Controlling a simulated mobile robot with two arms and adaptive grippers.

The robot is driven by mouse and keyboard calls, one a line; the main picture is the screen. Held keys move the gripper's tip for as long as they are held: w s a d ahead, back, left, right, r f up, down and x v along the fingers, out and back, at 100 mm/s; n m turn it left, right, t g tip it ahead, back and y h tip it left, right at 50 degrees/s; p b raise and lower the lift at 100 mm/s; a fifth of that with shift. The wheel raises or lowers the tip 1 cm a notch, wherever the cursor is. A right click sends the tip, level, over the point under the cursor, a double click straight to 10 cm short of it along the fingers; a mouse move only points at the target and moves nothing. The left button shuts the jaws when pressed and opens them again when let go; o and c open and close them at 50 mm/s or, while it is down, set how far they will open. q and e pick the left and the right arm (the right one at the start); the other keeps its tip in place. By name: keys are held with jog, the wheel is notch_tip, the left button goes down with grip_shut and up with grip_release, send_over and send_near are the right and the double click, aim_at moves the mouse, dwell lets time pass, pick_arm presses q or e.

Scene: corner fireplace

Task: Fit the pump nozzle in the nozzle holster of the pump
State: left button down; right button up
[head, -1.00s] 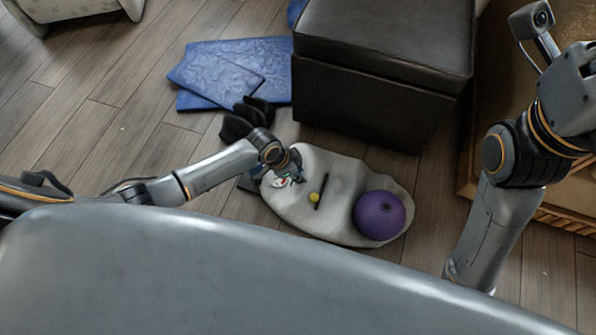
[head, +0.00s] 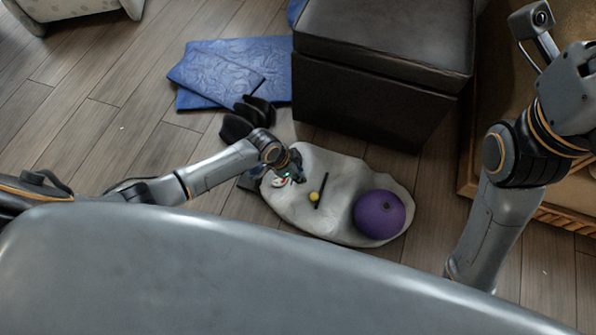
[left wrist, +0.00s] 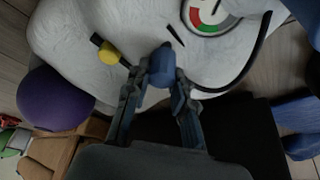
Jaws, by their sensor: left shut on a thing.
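In the left wrist view, a short blue cylinder (left wrist: 161,68), which looks like the pump nozzle, is between the fingertips of my left gripper (left wrist: 160,82). The gripper is shut on it. A thin black hose (left wrist: 262,50) curves from the upper right towards the fingers. A round gauge (left wrist: 211,14) with red and green bands lies beyond the fingertips, beside a short black mark (left wrist: 175,37). I cannot make out the holster. In the head view, my left gripper (head: 291,175) is low over the left end of the white rug and hides most of the pump. My right gripper is out of view.
A purple ball (head: 379,215) rests on the white rug (head: 345,170). A yellow ball-like piece (head: 314,197) lies by a black bar (head: 321,188). A dark ottoman (head: 380,75) stands behind. Blue mats (head: 215,78) and black items (head: 247,118) lie left of it.

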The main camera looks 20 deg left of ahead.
pick_arm(q)
jog(key=shift+f+b, duration=0.7)
jog(key=shift+f, duration=0.5)
dwell(0.3)
jog(key=c, duration=1)
grip_release()
jog(key=shift+c, duration=0.2)
jog(key=shift+r, duration=0.15)
jog(key=v, duration=1.1)
jog(key=shift+r, duration=0.4)
jog(key=shift+s, duration=0.1)
